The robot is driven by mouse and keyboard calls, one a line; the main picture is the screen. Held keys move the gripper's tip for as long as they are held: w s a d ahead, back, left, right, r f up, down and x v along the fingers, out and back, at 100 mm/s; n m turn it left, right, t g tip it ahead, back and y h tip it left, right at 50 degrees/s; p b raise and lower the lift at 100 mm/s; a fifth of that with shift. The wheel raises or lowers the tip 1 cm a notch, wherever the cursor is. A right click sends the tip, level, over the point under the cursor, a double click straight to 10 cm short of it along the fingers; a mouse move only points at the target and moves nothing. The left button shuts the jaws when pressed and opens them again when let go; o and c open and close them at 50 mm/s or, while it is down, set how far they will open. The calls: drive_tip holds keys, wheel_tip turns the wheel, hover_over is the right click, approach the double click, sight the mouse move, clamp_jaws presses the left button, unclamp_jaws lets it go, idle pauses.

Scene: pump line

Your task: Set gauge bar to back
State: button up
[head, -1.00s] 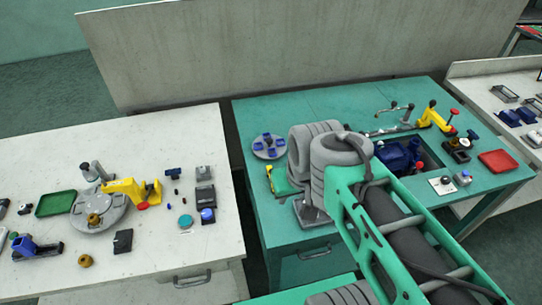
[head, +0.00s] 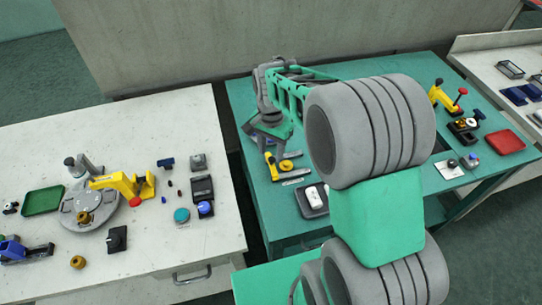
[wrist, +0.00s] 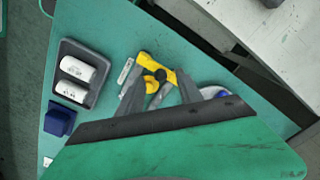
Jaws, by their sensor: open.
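On the left part of the green bench, a small yellow lever-like piece (head: 271,168) with a round yellow knob (head: 287,165) lies beside pale label strips (head: 297,181). It may be the gauge bar; I cannot tell for sure. My gripper (head: 264,146) is above it, pointing down. In the wrist view the yellow piece (wrist: 162,62) shows beyond and between the two fingers of my gripper (wrist: 160,86), which are apart with nothing held. A grey strip lies under the knob. My gripper hides part of the piece in both views.
A dark tray (head: 311,203) with white cylinders, also in the wrist view (wrist: 66,47), stands close by. A blue block (wrist: 60,121) is near it. My arm covers the bench's middle. A red tray (head: 505,142) and yellow clamp (head: 446,95) stand at right.

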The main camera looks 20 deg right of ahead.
sight(271, 158)
wheel_tip(271, 158, down, 3)
drive_tip(key=shift+f, duration=0.2)
drive_tip(key=shift+c, duration=0.2)
clamp_jaws()
idle(1.2)
